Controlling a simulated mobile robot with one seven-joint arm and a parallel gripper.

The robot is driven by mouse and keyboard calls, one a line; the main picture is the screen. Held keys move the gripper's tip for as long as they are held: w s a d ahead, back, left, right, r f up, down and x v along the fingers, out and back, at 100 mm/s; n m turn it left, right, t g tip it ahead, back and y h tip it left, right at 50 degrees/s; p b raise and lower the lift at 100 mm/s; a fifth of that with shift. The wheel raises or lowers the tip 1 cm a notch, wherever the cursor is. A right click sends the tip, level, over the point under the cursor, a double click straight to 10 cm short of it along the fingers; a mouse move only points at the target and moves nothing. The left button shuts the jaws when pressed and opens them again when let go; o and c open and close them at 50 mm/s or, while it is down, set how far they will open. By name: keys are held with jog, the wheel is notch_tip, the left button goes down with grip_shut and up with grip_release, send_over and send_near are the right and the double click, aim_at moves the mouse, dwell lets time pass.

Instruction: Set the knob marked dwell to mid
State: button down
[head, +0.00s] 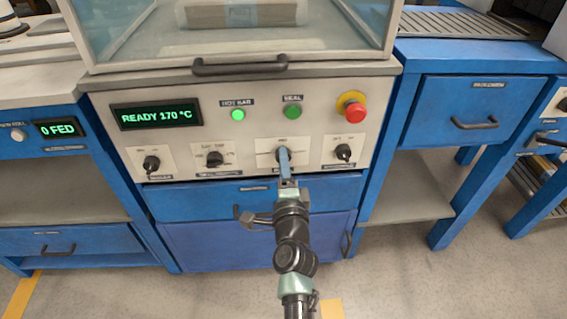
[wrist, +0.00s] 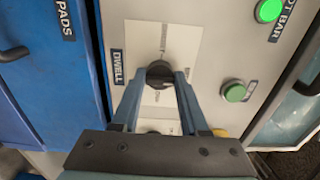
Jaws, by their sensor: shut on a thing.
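The dwell knob (wrist: 160,72) is a dark round knob on a pale plate. The label DWELL (wrist: 118,67) stands beside it in the wrist view. My gripper (wrist: 161,80) is shut on the knob, with one finger on each side of it. In the head view my gripper (head: 284,158) reaches the third knob from the left on the machine's front panel and hides most of it. Small print on the plate (wrist: 180,45) is too blurred to read in the wrist view. I cannot tell which mark the knob points to.
Two other knobs (head: 151,163) (head: 215,159) sit to the left and one (head: 343,152) to the right. Above are a READY 170 °C display (head: 155,115), green HOT BAR (head: 238,114) and SEAL (head: 293,113) lights, and a red stop button (head: 354,112). A handle (head: 240,66) projects above the panel.

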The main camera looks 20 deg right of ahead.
jog(key=shift+c, duration=2.1)
grip_release()
jog(key=p+v, duration=0.3)
jog(key=v, duration=1)
